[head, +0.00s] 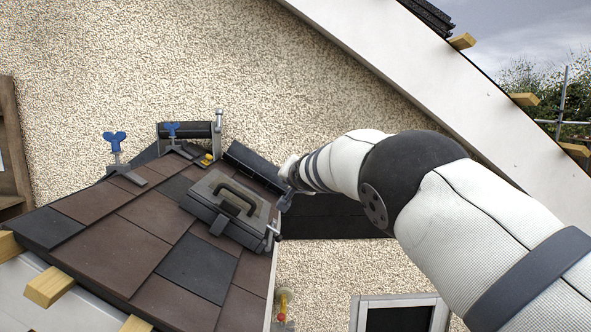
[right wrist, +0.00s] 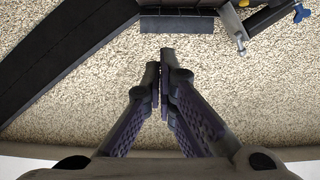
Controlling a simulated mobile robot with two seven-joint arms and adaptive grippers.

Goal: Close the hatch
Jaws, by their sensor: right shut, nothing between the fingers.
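The hatch (head: 211,208) is a grey rectangular lid with a dark arched handle (head: 238,197), set in the brown and dark tiled roof. It appears to lie flat or nearly flat on its frame; I cannot tell whether it is fully down. My right gripper (head: 286,198) is just right of the hatch, past the roof's edge, and apart from the handle. In the right wrist view my right gripper (right wrist: 163,58) has its fingers together with nothing between them, below a short dark bar (right wrist: 177,24). My left gripper is not in view.
Two blue-handled clamps (head: 115,142) (head: 172,130) stand on the ridge beside a dark roller (head: 188,130). A dark panel (head: 254,164) rises behind the hatch. A metal fitting (head: 272,236) sits at its right corner. Wooden battens (head: 48,287) stick out at lower left.

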